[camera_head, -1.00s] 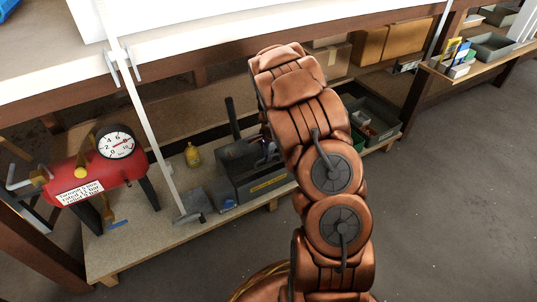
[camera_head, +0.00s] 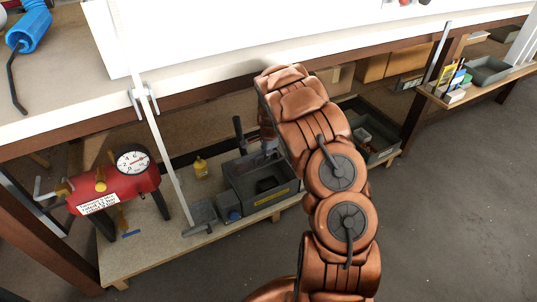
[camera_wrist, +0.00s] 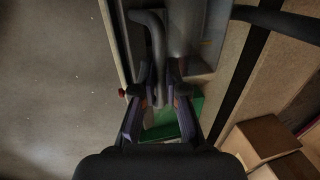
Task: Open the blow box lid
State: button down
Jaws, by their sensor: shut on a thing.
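The blow box appears to be the dark grey box (camera_head: 250,190) with a yellow label, on the lower shelf in the head view. A dark upright bar (camera_head: 239,133) stands at its back left. My gripper (camera_head: 268,146) is over the back right of the box, partly hidden by my arm. In the wrist view, my gripper (camera_wrist: 160,94) is shut on a dark curved handle (camera_wrist: 156,45), which passes between the fingers. A dark hollow (camera_head: 268,184) shows in the box's top; how far the lid is raised I cannot tell.
A red air tank (camera_head: 118,188) with a gauge and a yellow bottle (camera_head: 200,167) stand left of the box. A grey bin (camera_head: 372,143) is to its right. The white-topped table (camera_head: 80,112) overhangs the shelf. The floor (camera_head: 455,200) at right is clear.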

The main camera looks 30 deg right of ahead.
jog(key=shift+a+f, duration=0.15)
jog(key=shift+a, duration=0.1)
jog(key=c, duration=1.4)
grip_release()
jog(key=shift+s, duration=0.1)
jog(key=shift+o, duration=1)
jog(key=shift+d, duration=0.2)
jog(key=shift+s, duration=0.1)
